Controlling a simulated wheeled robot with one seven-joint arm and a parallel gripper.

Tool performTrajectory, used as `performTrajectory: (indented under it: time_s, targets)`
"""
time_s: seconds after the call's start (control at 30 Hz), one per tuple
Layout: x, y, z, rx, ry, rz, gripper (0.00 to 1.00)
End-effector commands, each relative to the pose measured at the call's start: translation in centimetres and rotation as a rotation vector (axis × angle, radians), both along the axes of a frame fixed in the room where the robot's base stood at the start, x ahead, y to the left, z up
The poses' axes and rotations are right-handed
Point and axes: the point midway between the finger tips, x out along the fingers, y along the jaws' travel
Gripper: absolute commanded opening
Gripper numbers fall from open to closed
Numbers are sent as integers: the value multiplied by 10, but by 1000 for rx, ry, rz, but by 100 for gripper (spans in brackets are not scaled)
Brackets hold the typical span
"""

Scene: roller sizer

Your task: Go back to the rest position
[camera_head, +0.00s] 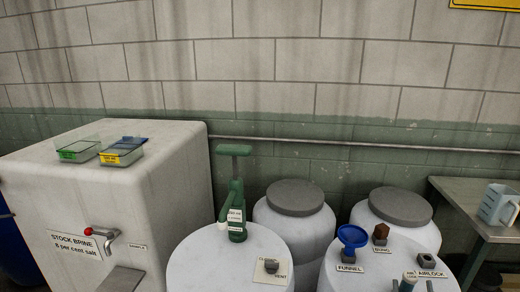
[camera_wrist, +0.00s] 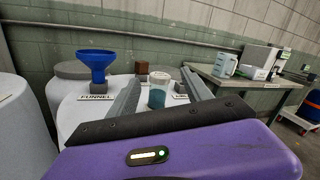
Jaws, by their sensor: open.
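My gripper (camera_wrist: 161,76) shows in the wrist view with its two grey fingers spread apart. A small teal jar with a pale top (camera_wrist: 158,90) shows between the fingers, standing on the white drum's lid. I cannot tell from this view how far it is from the fingertips. In the head view the teal jar (camera_head: 409,280) is at the bottom edge, partly cut off. The fingers hold nothing that I can see.
A blue funnel (camera_head: 352,238), a brown block (camera_head: 380,233) and a grey airlock block (camera_head: 426,262) stand on the right drum. A green pump (camera_head: 236,200) stands on the middle drum. A table (camera_head: 477,218) with a jug (camera_head: 498,205) is right; a stock brine tank (camera_head: 165,175) is left.

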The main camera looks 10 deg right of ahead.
Motion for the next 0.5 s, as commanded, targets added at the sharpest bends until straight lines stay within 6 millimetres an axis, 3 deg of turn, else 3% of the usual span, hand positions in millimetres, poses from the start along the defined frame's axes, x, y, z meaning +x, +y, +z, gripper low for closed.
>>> performTrajectory:
  time_s: [0.03, 0.17, 0.5]
  targets:
    - [-7, 4, 12, -137, 45, -8, 58]
    - [-37, 25, 25, -533, 210, -28, 58]
    - [-147, 112, 27, -1553, 643, -14, 58]
